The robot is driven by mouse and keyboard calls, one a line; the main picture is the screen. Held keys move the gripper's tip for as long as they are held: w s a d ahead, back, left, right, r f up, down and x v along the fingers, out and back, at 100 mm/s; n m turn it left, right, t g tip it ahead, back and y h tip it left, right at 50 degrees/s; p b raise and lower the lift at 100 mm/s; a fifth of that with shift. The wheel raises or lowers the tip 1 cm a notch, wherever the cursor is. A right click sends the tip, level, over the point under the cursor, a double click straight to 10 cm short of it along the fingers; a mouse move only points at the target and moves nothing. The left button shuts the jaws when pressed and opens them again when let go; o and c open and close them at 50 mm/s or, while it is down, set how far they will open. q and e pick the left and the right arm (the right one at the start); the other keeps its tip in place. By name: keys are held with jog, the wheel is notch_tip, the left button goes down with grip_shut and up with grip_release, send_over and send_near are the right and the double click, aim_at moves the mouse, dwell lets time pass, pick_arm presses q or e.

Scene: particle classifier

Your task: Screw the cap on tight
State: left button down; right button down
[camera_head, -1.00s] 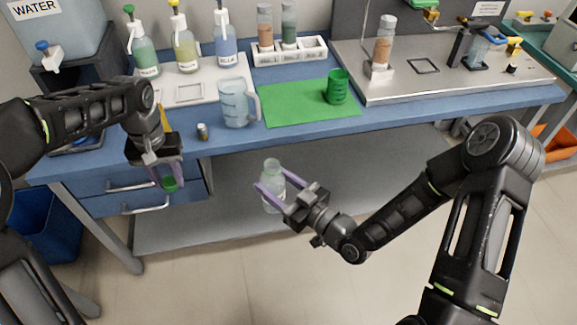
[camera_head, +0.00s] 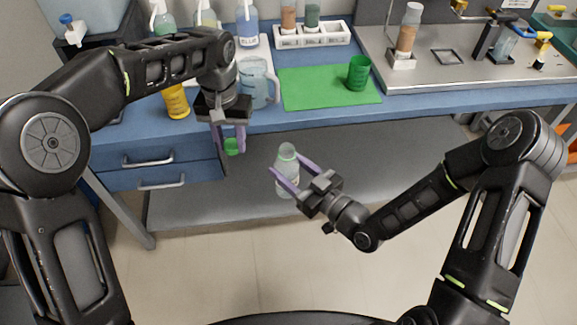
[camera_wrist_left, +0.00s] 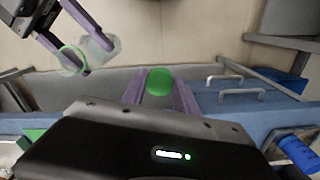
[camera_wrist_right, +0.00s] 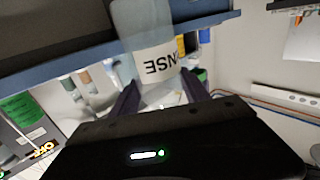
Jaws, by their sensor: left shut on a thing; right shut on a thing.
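A green cap (camera_head: 233,146) is held between the purple fingers of my left gripper (camera_head: 230,143), which is shut on it; the cap also shows in the left wrist view (camera_wrist_left: 159,81). A clear bottle (camera_head: 287,178) with a white label is upright in my right gripper (camera_head: 284,183), which is shut on its body. The bottle's open-looking neck (camera_head: 287,150) faces up. In the right wrist view the bottle (camera_wrist_right: 147,40) shows part of its label lettering. The cap is left of the bottle's neck and apart from it, in front of the bench.
The blue bench (camera_head: 330,115) stands behind both grippers, with a drawer unit below at left. On it are a green mat (camera_head: 310,88), a green cup (camera_head: 358,73), a clear jug (camera_head: 256,82) and a yellow container (camera_head: 176,102). Open space lies between the grippers.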

aim_at(286, 154)
pick_arm(q)
jog(key=s+d+r+m, duration=0.3)
jog(key=d+r, duration=0.5)
jog(key=d, duration=0.4)
jog(key=shift+d+r+m, duration=0.25)
jog(key=shift+r+m, duration=0.05)
jog(key=shift+r, duration=0.1)
jog(key=shift+s, duration=0.15)
jog(key=shift+f, duration=0.2)
jog(key=shift+a+f, duration=0.1)
jog(key=shift+f, duration=1.75)
jog(key=shift+f, duration=0.1)
jog(key=shift+f, duration=0.8)
